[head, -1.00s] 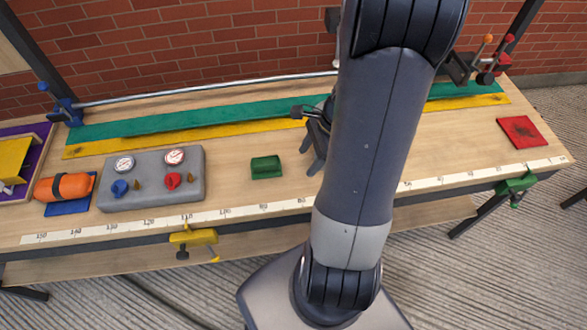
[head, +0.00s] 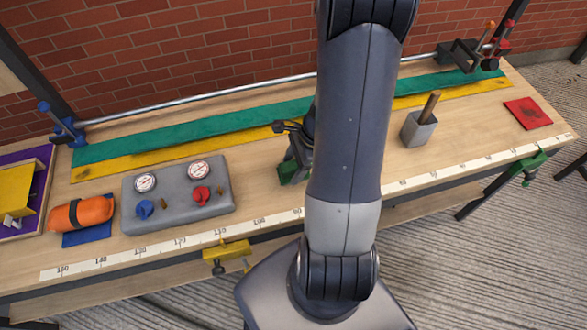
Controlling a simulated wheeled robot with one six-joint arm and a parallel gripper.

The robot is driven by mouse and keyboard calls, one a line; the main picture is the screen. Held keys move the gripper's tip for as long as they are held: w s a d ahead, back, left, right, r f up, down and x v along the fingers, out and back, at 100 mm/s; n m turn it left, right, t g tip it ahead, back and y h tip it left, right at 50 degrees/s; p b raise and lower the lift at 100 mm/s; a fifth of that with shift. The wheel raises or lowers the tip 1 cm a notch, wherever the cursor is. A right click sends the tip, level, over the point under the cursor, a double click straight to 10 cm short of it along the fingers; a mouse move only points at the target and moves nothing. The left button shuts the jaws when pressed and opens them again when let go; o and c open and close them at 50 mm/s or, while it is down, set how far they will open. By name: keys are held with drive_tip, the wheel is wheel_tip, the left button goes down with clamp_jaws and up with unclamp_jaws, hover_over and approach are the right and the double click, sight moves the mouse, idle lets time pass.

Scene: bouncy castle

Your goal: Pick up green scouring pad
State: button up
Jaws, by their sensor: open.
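The green scouring pad (head: 286,173) is a small dark green block on the wooden workbench, left of my arm in the head view. My gripper (head: 296,165) is open and low over the bench, at the pad. Its fingers overlap the pad's right and upper part in the picture. My arm hides the rest of the gripper, so I cannot tell whether the fingers touch the pad or stand around it.
A grey gauge box (head: 178,196) with knobs stands left of the pad, and an orange roll (head: 82,213) lies further left. Green (head: 210,128) and yellow (head: 180,154) strips run behind. A grey block with a wooden handle (head: 419,128) and a red pad (head: 527,113) are right.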

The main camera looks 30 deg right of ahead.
sight(294, 164)
drive_tip(key=shift+c, duration=0.4)
drive_tip(key=c, duration=0.6)
drive_tip(key=shift+r, duration=0.1)
wheel_tip(294, 164, up, 10)
drive_tip(key=shift+f+p, duration=0.1)
drive_tip(key=shift+p, duration=0.4)
